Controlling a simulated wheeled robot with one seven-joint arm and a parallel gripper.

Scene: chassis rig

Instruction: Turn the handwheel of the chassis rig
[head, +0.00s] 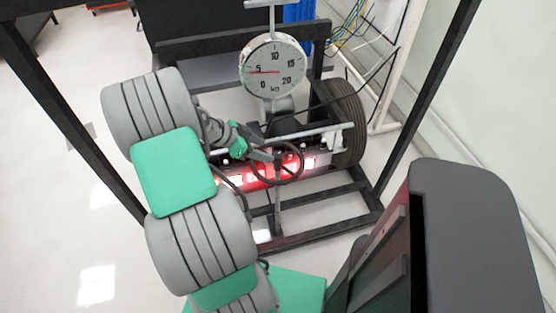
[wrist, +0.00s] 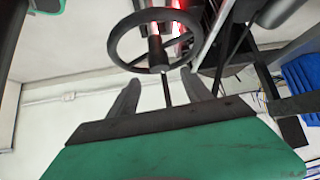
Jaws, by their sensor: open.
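The handwheel (head: 302,165) is a dark ring with a hub, standing at the front of the chassis rig. In the wrist view the handwheel (wrist: 112,47) fills the top middle, with its hub and spokes showing. My gripper (head: 267,152) is at the wheel's upper left in the head view. In the wrist view my gripper (wrist: 160,78) is open, with its two dark fingers apart and nothing held between them. The lower rim appears just past the fingertips, roughly between them. I cannot tell whether a finger touches the rim.
A round dial gauge (head: 273,68) stands above the wheel, its red needle near 5. A red-lit panel (head: 247,175) is behind the wheel. A tyre (head: 347,120) is at the right. Dark frame posts (head: 430,95) flank the rig. Blue bins (wrist: 302,75) show at the wrist view's right.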

